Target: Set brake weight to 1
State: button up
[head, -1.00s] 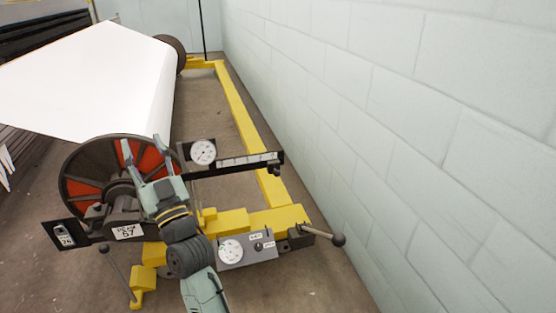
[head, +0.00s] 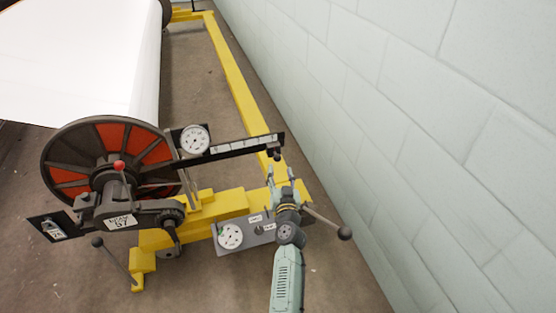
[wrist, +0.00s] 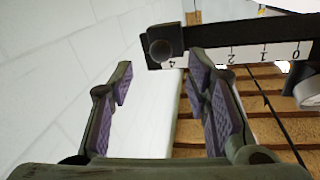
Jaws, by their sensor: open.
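The brake weight (head: 277,154) is a small dark block with a round knob, near the right end of the scale bar (head: 235,149) in the head view. In the wrist view the weight (wrist: 163,44) sits at the bar's end by the mark 4. The marks 2, 1 and 0 run to the right along the bar (wrist: 250,40). My gripper (head: 281,174) is open and empty, just below the weight in the head view. In the wrist view its fingertips (wrist: 160,80) are spread to either side below the knob, with no contact visible.
A reel with red panels (head: 70,165) and a white sheet (head: 85,60) lie to the left. A round dial (head: 195,139) is at the bar's left end. A lower panel (head: 231,236) and a lever with a ball (head: 344,232) flank my arm. A block wall (head: 430,130) stands right.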

aim_at(275, 153)
jog(key=w, duration=0.5)
jog(key=shift+w+a, duration=0.35)
jog(key=shift+a, duration=0.05)
jog(key=shift+c, duration=0.4)
grip_shut()
